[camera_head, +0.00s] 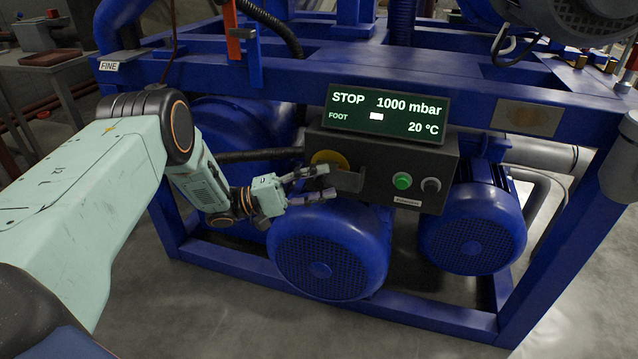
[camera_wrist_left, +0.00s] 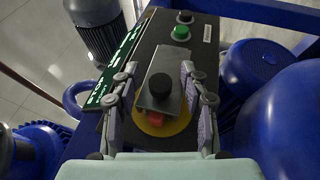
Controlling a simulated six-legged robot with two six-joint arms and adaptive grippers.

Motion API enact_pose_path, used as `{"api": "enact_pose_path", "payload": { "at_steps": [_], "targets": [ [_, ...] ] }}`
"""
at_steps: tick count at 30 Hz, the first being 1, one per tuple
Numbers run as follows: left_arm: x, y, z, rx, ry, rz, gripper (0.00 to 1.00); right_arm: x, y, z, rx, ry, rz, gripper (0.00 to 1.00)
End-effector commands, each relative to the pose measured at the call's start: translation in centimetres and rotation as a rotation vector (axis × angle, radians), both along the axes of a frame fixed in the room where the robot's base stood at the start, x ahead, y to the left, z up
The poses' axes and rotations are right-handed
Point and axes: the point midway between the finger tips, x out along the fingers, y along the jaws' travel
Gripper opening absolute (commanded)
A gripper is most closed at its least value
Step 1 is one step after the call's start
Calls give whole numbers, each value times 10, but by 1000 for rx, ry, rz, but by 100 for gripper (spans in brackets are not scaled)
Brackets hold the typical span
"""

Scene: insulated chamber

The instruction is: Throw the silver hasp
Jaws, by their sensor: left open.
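The silver hasp (camera_wrist_left: 174,100) is a grey metal plate with a round black knob (camera_wrist_left: 161,83) on it. It lies over a yellow disc (camera_wrist_left: 150,124) with a red part (camera_wrist_left: 155,118) showing at its lower edge. In the head view the hasp (camera_head: 348,181) shows as a dull plate at the left end of the dark control box. My left gripper (camera_head: 329,182) is open, its fingers pointing at the hasp. In the left wrist view the fingers of my left gripper (camera_wrist_left: 158,75) stand on both sides of the hasp; I cannot tell whether they touch it. My right gripper is not in view.
The control box (camera_head: 385,160) carries a green button (camera_head: 402,181), a black button (camera_head: 431,185) and a display (camera_head: 386,114) reading STOP, 1000 mbar, 20 °C. Blue motors (camera_head: 330,250) and frame beams (camera_head: 330,75) crowd around it. Open floor lies in front.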

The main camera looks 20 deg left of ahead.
Motion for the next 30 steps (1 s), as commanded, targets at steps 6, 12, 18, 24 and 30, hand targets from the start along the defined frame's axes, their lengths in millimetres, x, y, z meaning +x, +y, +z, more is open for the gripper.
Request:
{"api": "enact_pose_path", "payload": {
  "at_steps": [6, 12, 18, 24, 30],
  "targets": [
    [-10, 19, -6, 0, 1, 4, 45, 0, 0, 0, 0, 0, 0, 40],
    [-31, 54, -16, 1, 1, 4, 45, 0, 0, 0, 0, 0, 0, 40],
    [-48, 84, -24, 1, 1, 2, 45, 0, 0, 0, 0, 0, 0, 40],
    [-56, 99, -28, 0, -1, 0, 45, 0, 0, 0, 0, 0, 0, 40],
    [-58, 101, -29, 0, 0, 0, 45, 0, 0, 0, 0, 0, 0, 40]
  ]
}}
